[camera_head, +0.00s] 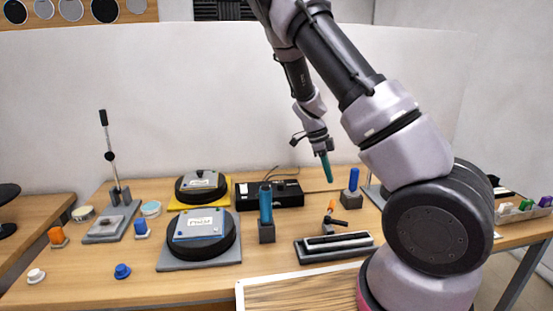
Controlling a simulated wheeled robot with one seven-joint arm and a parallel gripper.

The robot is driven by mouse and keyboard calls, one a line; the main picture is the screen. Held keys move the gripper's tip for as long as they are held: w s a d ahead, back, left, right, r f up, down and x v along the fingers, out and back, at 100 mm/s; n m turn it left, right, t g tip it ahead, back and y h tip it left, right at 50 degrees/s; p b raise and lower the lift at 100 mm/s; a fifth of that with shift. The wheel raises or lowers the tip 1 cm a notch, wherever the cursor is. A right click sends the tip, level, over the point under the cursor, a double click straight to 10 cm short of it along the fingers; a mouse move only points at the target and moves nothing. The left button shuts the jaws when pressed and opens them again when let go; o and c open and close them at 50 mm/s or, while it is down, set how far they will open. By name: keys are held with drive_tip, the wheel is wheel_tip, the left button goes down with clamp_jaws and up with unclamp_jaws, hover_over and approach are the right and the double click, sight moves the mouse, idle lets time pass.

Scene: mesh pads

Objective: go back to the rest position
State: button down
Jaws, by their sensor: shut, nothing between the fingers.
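My gripper (326,168) hangs from my raised arm above the back of the table, right of the middle of the view. Its teal fingers are together, point down and hold nothing. They are clear of the things below. The wooden table (105,270) bears two round black pads: one (205,250) on a grey plate with a labelled block on top, and one (200,188) behind it on a yellow plate. My arm hides part of the table's right side.
Upright blue cylinders stand in grey holders, one in the middle (265,205) and one farther right (353,180). A tall lever stand (109,160) is at the left. A black box (270,195) sits at the back. A wooden board (300,292) lies at the front. The air around my gripper is free.

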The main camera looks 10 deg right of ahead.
drive_tip(key=s+a+r+n+t+y, duration=0.25)
drive_tip(key=s+r+n, duration=0.2)
drive_tip(key=r, duration=0.55)
drive_tip(key=s+a+r+n+t+y, duration=0.2)
drive_tip(key=s+a+r+n+y, duration=0.3)
drive_tip(key=r, duration=0.6)
drive_tip(key=s+r+n+t+h, duration=0.2)
drive_tip(key=s+r+n+t, duration=0.2)
drive_tip(key=s+r+n, duration=0.6)
drive_tip(key=shift+s+d+r, duration=0.25)
drive_tip(key=shift+s, duration=0.85)
drive_tip(key=shift+t, duration=0.25)
